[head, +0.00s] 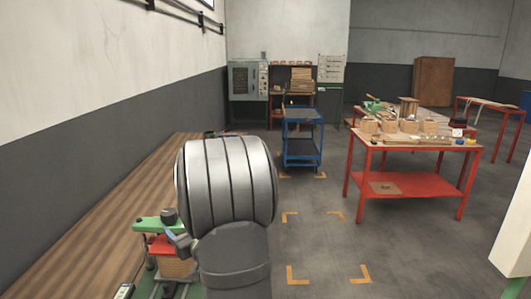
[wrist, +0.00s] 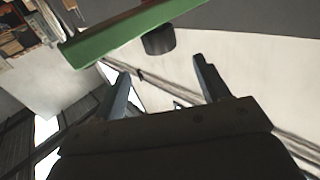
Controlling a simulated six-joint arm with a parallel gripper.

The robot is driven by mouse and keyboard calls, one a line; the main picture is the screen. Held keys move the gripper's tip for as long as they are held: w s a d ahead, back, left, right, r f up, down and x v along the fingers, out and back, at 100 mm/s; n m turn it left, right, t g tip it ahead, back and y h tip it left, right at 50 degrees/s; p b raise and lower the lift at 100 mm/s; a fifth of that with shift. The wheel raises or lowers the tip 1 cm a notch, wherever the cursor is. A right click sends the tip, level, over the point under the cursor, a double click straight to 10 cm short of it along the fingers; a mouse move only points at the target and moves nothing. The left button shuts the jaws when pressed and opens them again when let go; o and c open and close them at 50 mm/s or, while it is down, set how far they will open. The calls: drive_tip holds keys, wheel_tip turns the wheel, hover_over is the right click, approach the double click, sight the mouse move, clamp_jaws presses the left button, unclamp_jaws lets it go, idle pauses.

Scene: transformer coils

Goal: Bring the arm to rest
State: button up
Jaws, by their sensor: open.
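My gripper (wrist: 161,65) shows in the wrist view with its two fingers spread apart and nothing between them. Past the fingertips, a green bar (wrist: 125,32) with a black knob (wrist: 158,40) crosses the upper part of that view. In the head view, my thick grey arm fills the lower middle. To its left is a device with a green top (head: 152,224), a red part and a wooden block (head: 175,268) beneath. My arm hides part of this device. I cannot tell whether my gripper touches it.
A wooden bench top (head: 95,225) runs along the left wall. A red table (head: 410,187) with coils and wooden parts stands at right. A blue cart (head: 302,140) stands behind, with cabinets (head: 248,80) at the back. Floor with yellow corner marks (head: 298,281) is clear between.

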sight(168, 209)
drive_tip(key=x, duration=1.1)
drive_tip(key=shift+a, duration=0.2)
drive_tip(key=shift+d, duration=0.1)
drive_tip(key=v, duration=1.7)
drive_tip(key=x, duration=1.7)
drive_tip(key=shift+w+a, duration=0.15)
drive_tip(key=shift+a, duration=0.05)
drive_tip(key=shift+d+m+t+h, duration=0.1)
drive_tip(key=shift+m+t+h, duration=0.2)
drive_tip(key=shift+d+m+t+h, duration=0.1)
drive_tip(key=shift+m+t+h, duration=0.5)
drive_tip(key=shift+h, duration=0.2)
drive_tip(key=shift+d+m+t+h, duration=0.15)
drive_tip(key=shift+m+t+h, duration=0.85)
drive_tip(key=shift+m+h, duration=0.8)
